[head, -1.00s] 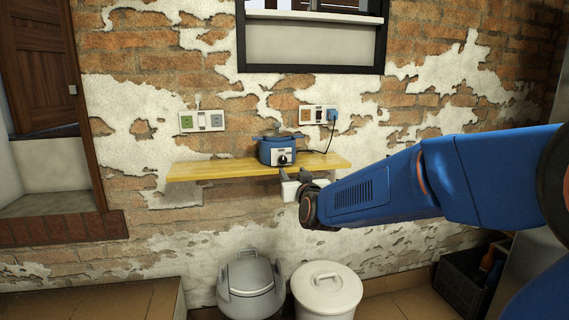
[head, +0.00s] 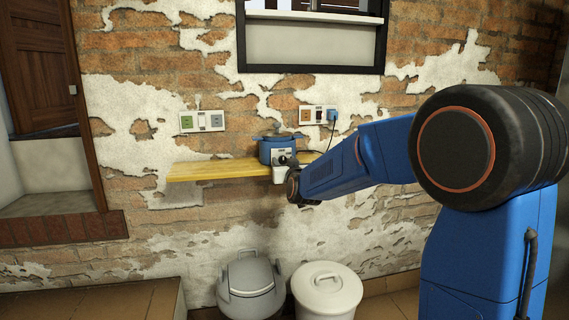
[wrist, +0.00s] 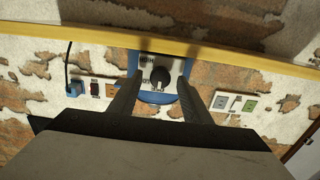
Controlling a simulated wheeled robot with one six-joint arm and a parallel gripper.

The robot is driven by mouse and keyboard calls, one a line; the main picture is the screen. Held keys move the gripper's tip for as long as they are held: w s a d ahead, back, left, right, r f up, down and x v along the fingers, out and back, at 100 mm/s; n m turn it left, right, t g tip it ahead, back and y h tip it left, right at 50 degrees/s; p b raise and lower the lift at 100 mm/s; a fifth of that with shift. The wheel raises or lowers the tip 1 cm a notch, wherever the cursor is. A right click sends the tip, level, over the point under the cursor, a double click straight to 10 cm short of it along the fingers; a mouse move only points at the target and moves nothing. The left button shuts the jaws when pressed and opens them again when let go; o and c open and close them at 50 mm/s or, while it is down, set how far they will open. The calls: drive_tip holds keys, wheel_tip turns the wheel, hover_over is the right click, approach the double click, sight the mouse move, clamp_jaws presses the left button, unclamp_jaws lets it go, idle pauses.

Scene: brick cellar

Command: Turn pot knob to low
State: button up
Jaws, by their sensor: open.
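A blue pot (head: 276,149) with a white front panel stands on the yellow wooden shelf (head: 212,169). Its black knob (head: 283,160) is on the front panel, partly hidden by my gripper in the head view. In the wrist view the knob (wrist: 160,77) shows between my two fingers, with lettering on the panel, one word looking like "HIGH". My gripper (wrist: 158,98) is open, its fingers spread on either side of the knob with a gap to each. I cannot tell whether the fingertips reach as far as the knob.
Wall sockets (head: 202,121) are at left, and more sockets (head: 312,115) with a plug (head: 332,115) and cable hang at right. A grey bin (head: 250,285) and a white lidded bin (head: 326,291) stand below. The shelf's left part is clear.

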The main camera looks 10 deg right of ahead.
drive_tip(key=c, duration=1)
drive_tip(key=shift+c, duration=0.2)
drive_tip(key=shift+m, duration=0.3)
drive_tip(key=m, duration=0.5)
drive_tip(key=shift+d, duration=0.1)
drive_tip(key=m, duration=0.6)
drive_tip(key=shift+d+f, duration=0.1)
drive_tip(key=o, duration=1)
